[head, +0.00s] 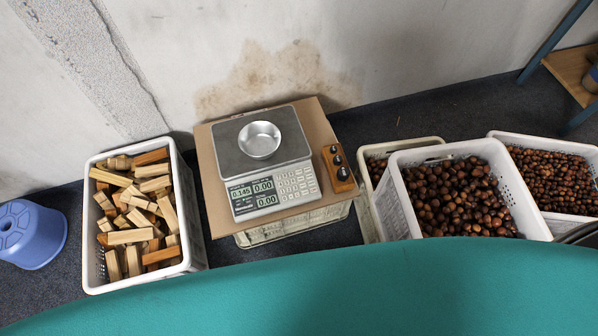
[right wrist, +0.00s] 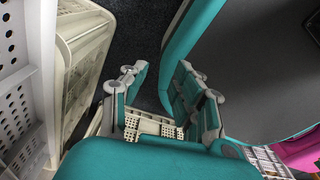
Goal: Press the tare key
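The scale (head: 264,165) sits on a brown board (head: 207,178) atop a pale crate. A shiny metal bowl (head: 260,139) stands on its grey pan. The front panel has lit green displays (head: 250,187); the upper left one appears to read 0.145, the others 0.00. The key field (head: 296,182) is at the panel's right; the tare key's label is too small to read. My right gripper (right wrist: 164,92) shows in the right wrist view, fingers apart and nothing between them, away from the scale. Neither gripper shows in the head view.
A white crate of wood blocks (head: 92,262) stands left of the scale, with a blue stool (head: 32,232) beyond. A wooden block with dark knobs (head: 339,169) lies right of it. White crates of chestnuts (head: 400,208) (head: 540,140) stand at the right. The wall is close behind.

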